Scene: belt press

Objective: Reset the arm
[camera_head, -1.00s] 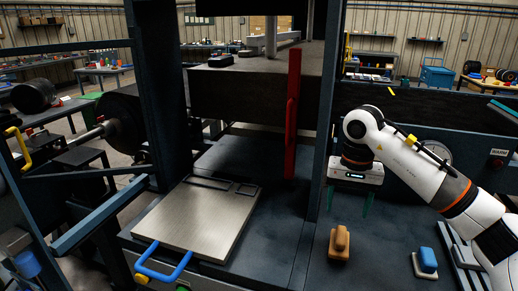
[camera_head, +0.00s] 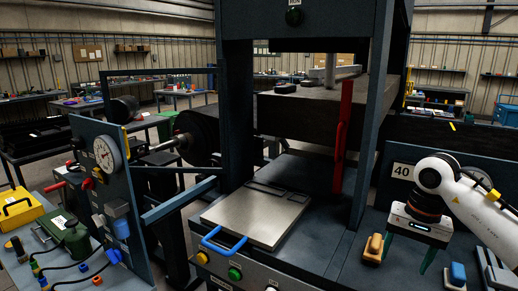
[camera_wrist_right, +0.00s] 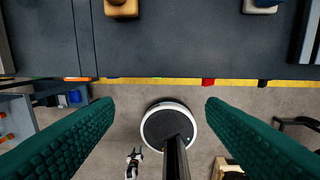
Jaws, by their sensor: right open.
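My right arm comes in from the right in the head view. My right gripper (camera_head: 408,256) points down, with its two green fingers apart and nothing between them. It hangs over the dark press table, between a tan-and-brown block (camera_head: 373,248) on its left and a blue-and-white block (camera_head: 457,274) on its right. In the right wrist view the green fingers (camera_wrist_right: 160,125) are spread wide. The tan block (camera_wrist_right: 122,9) and the white edge of the other block (camera_wrist_right: 262,6) show at the top.
A metal plate with a blue handle (camera_head: 224,243) lies on the press bed. A red upright lever (camera_head: 343,135) stands behind it, beside the dark press post (camera_head: 375,110). A gauge panel (camera_head: 106,170) and a yellow case (camera_head: 18,211) are at the left.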

